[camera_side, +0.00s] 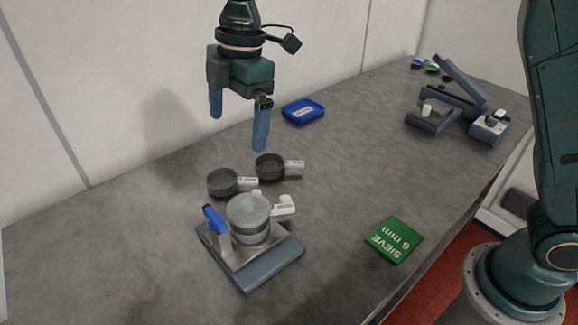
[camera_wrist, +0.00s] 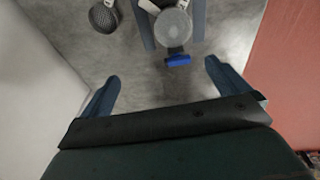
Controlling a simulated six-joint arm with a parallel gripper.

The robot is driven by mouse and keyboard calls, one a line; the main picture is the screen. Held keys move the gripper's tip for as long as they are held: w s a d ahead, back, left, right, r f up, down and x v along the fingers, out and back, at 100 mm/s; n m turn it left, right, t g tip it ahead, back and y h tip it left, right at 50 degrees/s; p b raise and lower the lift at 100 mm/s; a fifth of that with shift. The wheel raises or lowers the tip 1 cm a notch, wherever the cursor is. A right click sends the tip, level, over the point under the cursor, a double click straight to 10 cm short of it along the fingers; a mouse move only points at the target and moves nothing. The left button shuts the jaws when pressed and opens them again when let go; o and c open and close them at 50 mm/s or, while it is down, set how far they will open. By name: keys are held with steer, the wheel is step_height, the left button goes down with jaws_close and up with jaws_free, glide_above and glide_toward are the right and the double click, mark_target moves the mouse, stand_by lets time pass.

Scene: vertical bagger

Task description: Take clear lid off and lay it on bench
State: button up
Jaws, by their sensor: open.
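The clear lid (camera_side: 249,207) looks like a round, pale, see-through disc. It sits on top of a short round stack on a grey-blue base (camera_side: 277,270) on the bench. The wrist view also shows the lid (camera_wrist: 173,27) near the top edge. A blue-handled part (camera_side: 215,219) stands at the stack's left; it also shows in the wrist view (camera_wrist: 178,61). My gripper (camera_side: 238,131) is open and empty, pointing down, well above the bench and apart from the lid. Its fingers (camera_wrist: 161,70) show apart in the wrist view. The lid's underside is hidden.
Two dark sieves, one (camera_side: 222,182) and another (camera_side: 270,166), lie behind the stack. A green "SIEVE 6 mm" card (camera_side: 395,240) lies right, a blue tray (camera_side: 303,111) farther back. A grey hinged device (camera_side: 437,116) stands far right. Bench between stack and card is clear.

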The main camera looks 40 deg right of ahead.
mark_target(248, 201)
steer(key=shift+s+d+f+y, duration=0.45)
steer(key=shift+d+f, duration=0.05)
steer(key=shift+d, duration=0.2)
steer(key=shift+s+d+f+y, duration=0.45)
steer(key=shift+s+d+y, duration=0.05)
steer(key=shift+d, duration=0.25)
steer(key=shift+s+d+f+y, duration=0.45)
steer(key=shift+d+f, duration=0.05)
steer(key=shift+d, duration=0.2)
steer(key=x, duration=1.3)
steer(key=shift+s+a+f, duration=0.1)
steer(key=shift+s+f, duration=0.1)
steer(key=shift+f, duration=0.15)
steer(key=c, duration=1)
steer(key=shift+r, duration=1.1)
